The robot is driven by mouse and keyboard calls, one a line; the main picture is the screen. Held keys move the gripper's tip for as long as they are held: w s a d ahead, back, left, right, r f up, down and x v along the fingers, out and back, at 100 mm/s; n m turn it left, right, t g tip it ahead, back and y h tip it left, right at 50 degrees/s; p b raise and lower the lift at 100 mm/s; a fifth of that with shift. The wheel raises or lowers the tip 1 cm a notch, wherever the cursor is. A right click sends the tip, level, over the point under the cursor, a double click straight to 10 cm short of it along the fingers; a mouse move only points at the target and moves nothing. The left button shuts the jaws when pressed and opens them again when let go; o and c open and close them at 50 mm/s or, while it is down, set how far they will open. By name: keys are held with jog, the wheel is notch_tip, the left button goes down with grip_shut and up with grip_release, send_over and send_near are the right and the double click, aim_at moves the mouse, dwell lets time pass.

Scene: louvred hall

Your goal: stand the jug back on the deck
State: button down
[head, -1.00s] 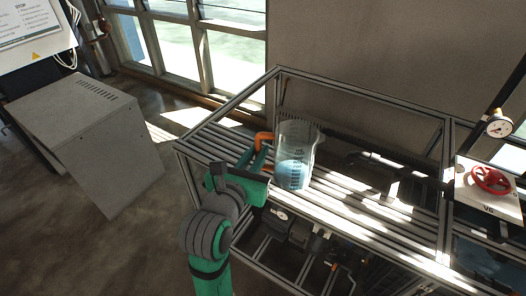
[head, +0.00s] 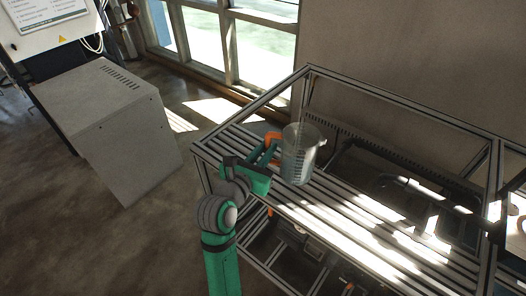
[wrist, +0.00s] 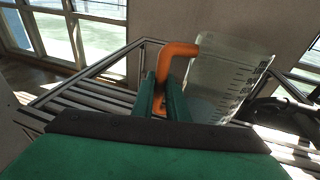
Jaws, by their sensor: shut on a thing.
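The clear jug (head: 299,155) with dark scale marks and an orange handle (head: 272,138) is over the left part of the slatted deck (head: 345,217). In the head view it looks close to upright. My gripper (head: 264,168) is shut on the orange handle at the jug's left side. In the wrist view the handle (wrist: 162,78) sits between the green fingers (wrist: 160,100), and the jug (wrist: 224,85) leans in the picture. The jug's base is hidden there. I cannot tell whether the base touches the slats.
Frame rails (head: 400,112) rise around the deck's back and sides. A dark curved object (head: 405,185) lies behind the deck to the right. A grey cabinet (head: 115,130) stands at the left. Bare slats lie right of the jug.

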jog(key=shift+w+a+f, duration=0.2)
jog(key=shift+w+f, duration=0.45)
jog(key=shift+f, duration=0.2)
jog(key=shift+w+a+f, duration=0.1)
jog(key=shift+w+f, duration=0.05)
jog(key=shift+f, duration=0.75)
jog(key=shift+w+f, duration=0.1)
jog(key=shift+f, duration=0.85)
jog(key=c, duration=1.7)
grip_release()
jog(key=shift+a, duration=0.1)
jog(key=shift+c, duration=0.2)
